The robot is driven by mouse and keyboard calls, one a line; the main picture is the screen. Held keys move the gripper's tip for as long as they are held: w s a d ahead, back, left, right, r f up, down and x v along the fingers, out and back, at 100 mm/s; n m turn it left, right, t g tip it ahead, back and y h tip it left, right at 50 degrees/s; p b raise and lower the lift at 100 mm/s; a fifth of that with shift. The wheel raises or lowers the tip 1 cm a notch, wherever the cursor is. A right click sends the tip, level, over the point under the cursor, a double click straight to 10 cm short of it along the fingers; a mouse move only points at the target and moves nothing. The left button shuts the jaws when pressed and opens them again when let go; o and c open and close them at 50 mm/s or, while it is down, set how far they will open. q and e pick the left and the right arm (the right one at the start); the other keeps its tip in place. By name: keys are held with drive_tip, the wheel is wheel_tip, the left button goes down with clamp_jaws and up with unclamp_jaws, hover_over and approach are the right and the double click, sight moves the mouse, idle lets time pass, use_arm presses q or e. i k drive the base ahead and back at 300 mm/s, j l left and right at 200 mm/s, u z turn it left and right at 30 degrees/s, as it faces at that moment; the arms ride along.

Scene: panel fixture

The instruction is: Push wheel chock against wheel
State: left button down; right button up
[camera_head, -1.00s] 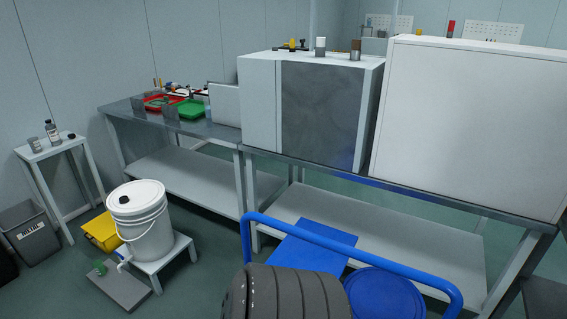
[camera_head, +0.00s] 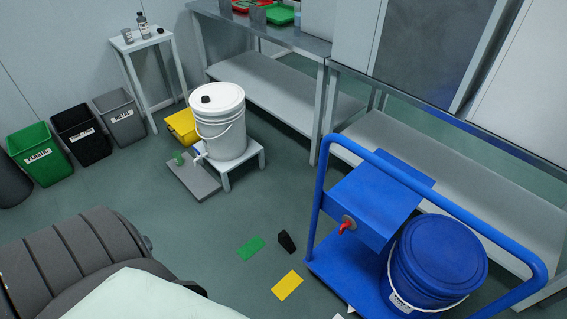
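A small black wedge (camera_head: 286,242), which looks like the wheel chock, stands on the green floor to the left of the blue cart (camera_head: 319,215). It is apart from the cart, with a gap of bare floor between them. I cannot make out a wheel of the cart; its underside is hidden by its deck. Neither of my grippers is in view. Only a dark ribbed part of my own arm and a pale part of my body show at the lower left.
A green patch (camera_head: 251,248) and a yellow patch (camera_head: 287,285) lie on the floor beside the wedge. The cart carries a blue box (camera_head: 372,205) and a blue bucket (camera_head: 440,260). A white bucket (camera_head: 219,115) stands on a low stool. Bins line the left wall.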

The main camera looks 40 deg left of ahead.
sight(285, 240)
drive_tip(key=u, duration=1.2)
drive_tip(key=i+j, duration=0.1)
